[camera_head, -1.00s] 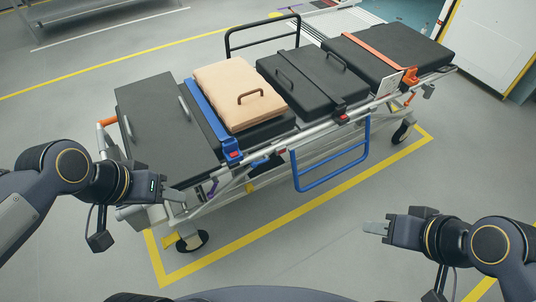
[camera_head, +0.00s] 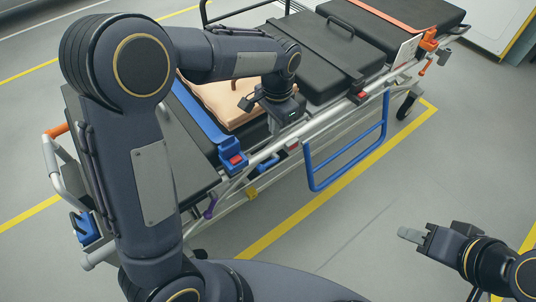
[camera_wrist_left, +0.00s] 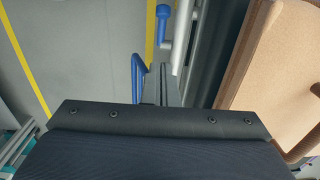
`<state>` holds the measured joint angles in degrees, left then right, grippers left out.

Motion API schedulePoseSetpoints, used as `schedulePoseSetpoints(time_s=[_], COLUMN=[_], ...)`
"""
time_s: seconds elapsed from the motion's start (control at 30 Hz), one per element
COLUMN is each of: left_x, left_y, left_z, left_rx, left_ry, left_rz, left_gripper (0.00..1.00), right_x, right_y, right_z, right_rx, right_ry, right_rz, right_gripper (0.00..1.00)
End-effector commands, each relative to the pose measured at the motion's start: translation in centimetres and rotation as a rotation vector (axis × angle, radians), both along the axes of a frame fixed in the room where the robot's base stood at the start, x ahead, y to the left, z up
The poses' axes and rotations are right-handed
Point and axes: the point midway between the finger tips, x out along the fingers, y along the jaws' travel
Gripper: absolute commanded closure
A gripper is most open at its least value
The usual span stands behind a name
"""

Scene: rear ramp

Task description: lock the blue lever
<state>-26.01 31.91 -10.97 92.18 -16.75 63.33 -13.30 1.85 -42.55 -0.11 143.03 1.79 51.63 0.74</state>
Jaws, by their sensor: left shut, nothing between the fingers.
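A small blue lever (camera_head: 267,165) shows below the near side rail of the stretcher (camera_head: 228,183). In the left wrist view a blue knobbed lever (camera_wrist_left: 163,22) stands beside the silver rail, at the top centre; I take it for the same one. My left gripper (camera_head: 288,132) is shut and empty, pointing down over the near rail, beside the tan cushion. Its thin grey fingers (camera_wrist_left: 162,82) show in the wrist view, apart from the blue knob. My right gripper (camera_head: 410,234) hangs over bare floor at the right; its jaw gap cannot be made out.
A blue side guard (camera_head: 349,150) hangs from the near rail, right of my left gripper. The tan cushion (camera_head: 227,108), a blue strap (camera_head: 203,115) and black pads (camera_head: 320,62) lie on top. A purple lever (camera_head: 210,208) is further left. Floor in front is clear.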

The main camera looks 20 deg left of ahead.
Motion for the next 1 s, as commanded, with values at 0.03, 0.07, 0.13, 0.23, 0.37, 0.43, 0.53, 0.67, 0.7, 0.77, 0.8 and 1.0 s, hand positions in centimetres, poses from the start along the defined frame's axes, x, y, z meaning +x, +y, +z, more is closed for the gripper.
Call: schedulePoseSetpoints(time_s=[0.03,0.07,0.13,0.23,0.37,0.43,0.53,0.67,0.7,0.77,0.8,1.0], left_x=[0.0,0.0,0.0,0.0,-0.1,-0.1,-0.1,-0.1,-0.1,-0.1,-0.1,-1.2], left_y=[0.0,0.0,0.0,0.0,0.1,0.1,0.2,0.3,0.3,0.3,0.3,1.4], left_z=[0.1,0.1,0.1,0.0,-0.7,-1.6,-3.4,-6.3,-7.2,-8.5,-9.3,-11.9], left_rx=[0.000,0.000,0.000,-0.001,0.000,0.001,0.001,0.001,0.002,0.002,0.002,0.000], left_ry=[0.000,0.000,0.000,0.001,0.002,0.004,0.004,0.005,0.005,0.005,0.005,0.003], left_rz=[0.000,0.000,0.001,0.001,0.002,0.002,0.002,0.003,0.002,0.002,0.002,0.003], left_gripper=[1.00,1.00,1.00,1.00,1.00,1.00,1.00,1.00,1.00,1.00,1.00,1.00], right_x=[0.0,0.0,0.0,0.0,0.0,0.0,0.0,0.0,0.0,0.0,0.0,0.0], right_y=[0.0,0.0,0.0,0.0,0.0,0.0,0.0,0.0,0.0,0.0,0.0,0.0], right_z=[0.1,0.1,0.1,0.1,-0.1,-0.4,-0.9,-1.5,-1.7,-2.0,-2.2,-2.8], right_rx=[0.000,0.000,0.000,0.000,0.000,0.000,0.000,0.000,0.000,0.000,0.000,0.000], right_ry=[0.000,0.000,0.000,0.000,0.000,0.000,0.000,0.000,0.000,0.000,0.000,0.000], right_rz=[0.000,0.000,0.000,0.000,0.000,0.000,0.000,0.000,0.000,0.000,0.000,0.000], right_gripper=[0.64,0.64,0.64,0.64,0.64,0.64,0.64,0.64,0.64,0.64,0.64,0.64])
